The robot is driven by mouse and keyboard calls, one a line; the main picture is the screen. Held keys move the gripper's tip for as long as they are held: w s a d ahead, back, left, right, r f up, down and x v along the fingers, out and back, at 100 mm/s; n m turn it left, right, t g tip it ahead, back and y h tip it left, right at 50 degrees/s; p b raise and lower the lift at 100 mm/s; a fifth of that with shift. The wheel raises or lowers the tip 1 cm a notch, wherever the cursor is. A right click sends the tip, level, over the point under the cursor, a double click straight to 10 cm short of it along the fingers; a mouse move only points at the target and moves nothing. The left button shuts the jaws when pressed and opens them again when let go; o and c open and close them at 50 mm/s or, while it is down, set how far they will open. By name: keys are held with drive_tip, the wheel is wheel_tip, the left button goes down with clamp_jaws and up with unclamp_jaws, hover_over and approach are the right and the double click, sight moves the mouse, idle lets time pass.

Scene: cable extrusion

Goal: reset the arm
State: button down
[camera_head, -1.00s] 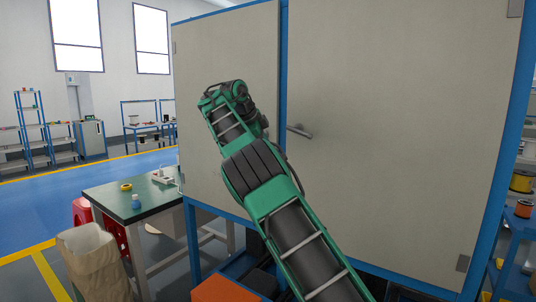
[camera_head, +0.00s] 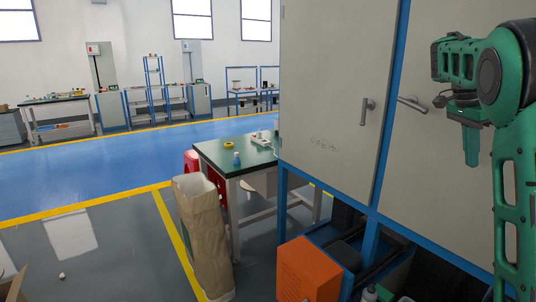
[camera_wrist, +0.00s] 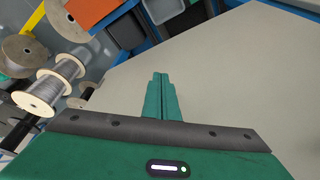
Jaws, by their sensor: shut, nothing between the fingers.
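My arm is green and bent at the right edge of the head view. My gripper (camera_head: 471,160) hangs downward from the wrist there, in front of the right door of the beige cabinet (camera_head: 335,90). It touches nothing that I can see. In the wrist view my gripper (camera_wrist: 160,78) shows its two green fingers pressed together with nothing between them. A beige panel (camera_wrist: 235,65) lies beyond them on the right.
Both cabinet doors look closed, with handles (camera_head: 367,110) near the seam. An orange box (camera_head: 303,272) sits below. A green-topped table (camera_head: 228,152) and a paper bag (camera_head: 203,235) stand left. Wire spools (camera_wrist: 37,93) show in the wrist view. The blue floor (camera_head: 110,165) is clear.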

drive_tip(key=s+a+f+n+y, duration=0.1)
drive_tip(key=s+f+n, duration=0.25)
drive_tip(key=s, duration=0.55)
drive_tip(key=s+a+f+n+y, duration=0.15)
drive_tip(key=s+f, duration=0.25)
drive_tip(key=s, duration=0.4)
drive_tip(key=s+a+f+n, duration=0.3)
drive_tip(key=s+a+f, duration=0.2)
drive_tip(key=s, duration=0.4)
drive_tip(key=s+a+f+n+y, duration=0.1)
drive_tip(key=s+a+f+n, duration=0.3)
drive_tip(key=s, duration=0.5)
wheel_tip(320, 180, down, 2)
drive_tip(key=a, duration=0.2)
drive_tip(key=shift+a+f, duration=0.15)
drive_tip(key=shift+a, duration=0.15)
drive_tip(key=shift+s, duration=0.1)
drive_tip(key=shift+w+f, duration=0.25)
drive_tip(key=shift+w, duration=0.35)
drive_tip(key=c, duration=2.5)
unclamp_jaws()
